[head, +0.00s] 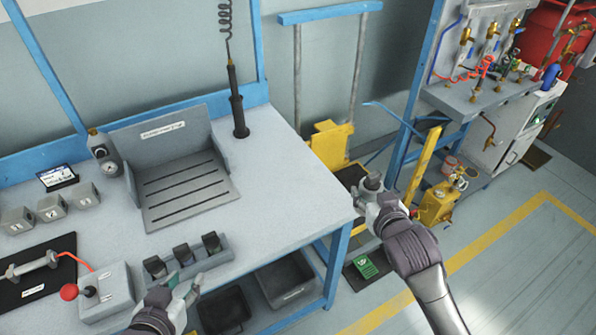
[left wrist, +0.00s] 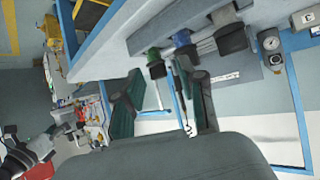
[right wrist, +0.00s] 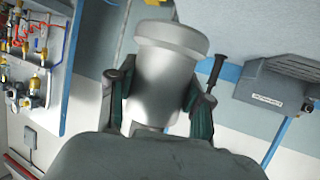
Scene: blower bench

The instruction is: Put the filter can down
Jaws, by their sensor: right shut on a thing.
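The filter can (right wrist: 170,75), a metallic grey cylinder with a wider pale rim, sits between the fingers of my right gripper (right wrist: 162,95) in the right wrist view. In the head view the filter can (head: 373,182) shows small and grey at the tip of my right gripper (head: 374,203). It is held in the air off the bench's right edge. My left gripper (head: 185,285) is at the bench's front edge, close to the rack of black-topped pieces. In the left wrist view its two fingers (left wrist: 165,100) stand apart with nothing gripped between them.
The bench (head: 285,180) holds a grey slotted tray (head: 185,190), a rack (head: 216,258) with black-topped pieces, numbered blocks (head: 52,208) and a control box (head: 105,290). Its right front corner is bare. Bins (head: 285,280) stand underneath. Yellow equipment (head: 437,205) stands to the right.

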